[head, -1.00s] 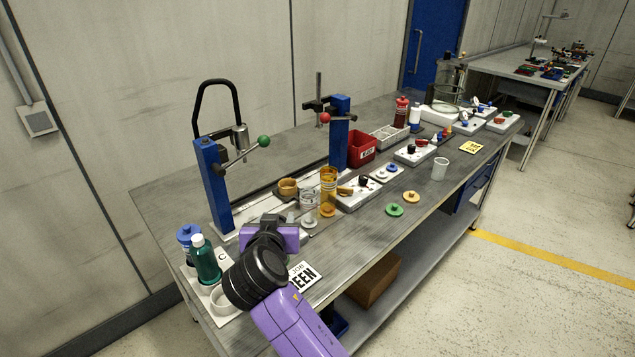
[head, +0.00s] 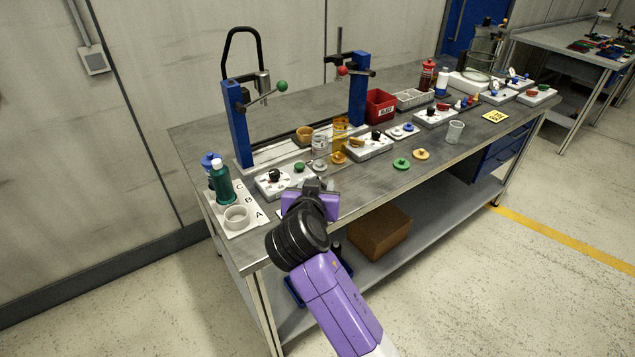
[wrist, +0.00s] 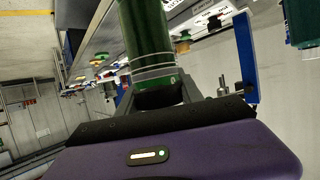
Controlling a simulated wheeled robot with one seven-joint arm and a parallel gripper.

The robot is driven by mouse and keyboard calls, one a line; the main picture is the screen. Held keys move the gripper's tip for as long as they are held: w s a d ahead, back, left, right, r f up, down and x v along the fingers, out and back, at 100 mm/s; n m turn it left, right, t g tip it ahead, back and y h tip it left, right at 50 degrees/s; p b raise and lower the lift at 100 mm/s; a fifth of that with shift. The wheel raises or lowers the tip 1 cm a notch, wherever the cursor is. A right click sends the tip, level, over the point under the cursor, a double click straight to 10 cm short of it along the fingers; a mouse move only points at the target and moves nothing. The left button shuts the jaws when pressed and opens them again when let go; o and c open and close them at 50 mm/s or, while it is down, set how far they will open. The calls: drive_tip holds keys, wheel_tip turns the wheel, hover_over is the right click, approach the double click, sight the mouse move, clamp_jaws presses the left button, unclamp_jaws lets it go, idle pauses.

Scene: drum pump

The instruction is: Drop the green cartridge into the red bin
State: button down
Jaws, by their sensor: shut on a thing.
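My gripper (head: 314,186) is at the front edge of the bench, with my purple wrist behind it. In the wrist view my gripper (wrist: 158,96) is shut on the green cartridge (wrist: 146,32), a dark green cylinder with a clear banded end near the jaws. In the head view I cannot make out the cartridge; my gripper and wrist seem to hide it. The red bin (head: 380,107), with a white label, stands at the back of the bench beside the right blue press post, well beyond and to the right of my gripper.
Two blue press posts (head: 237,125) (head: 358,90) with levers stand on the bench. A teal bottle (head: 221,182) stands at left. Green (head: 402,164) and orange discs lie near the front edge.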

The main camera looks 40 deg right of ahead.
drive_tip(key=shift+s+a+f, duration=0.1)
drive_tip(key=shift+a+f, duration=0.05)
drive_tip(key=shift+f, duration=0.4)
drive_tip(key=shift+s+a+f, duration=0.15)
drive_tip(key=shift+s, duration=0.15)
drive_tip(key=s+a+f+n+t+y, duration=0.1)
drive_tip(key=s+a+f+n+y, duration=0.2)
drive_tip(key=f, duration=0.5)
drive_tip(key=s+a+f+n+t+y, duration=0.1)
drive_tip(key=s+a+f+n+y, duration=0.1)
drive_tip(key=s+a+f, duration=0.3)
drive_tip(key=s+a+f+n+t+y, duration=0.1)
drive_tip(key=s+a+f+n+y, duration=0.2)
drive_tip(key=s+f, duration=0.5)
wheel_tip(320, 180, down, 5)
drive_tip(key=shift+s+a+r+n+t+y, duration=0.25)
drive_tip(key=shift+a+y, duration=0.35)
drive_tip(key=shift+a, duration=0.3)
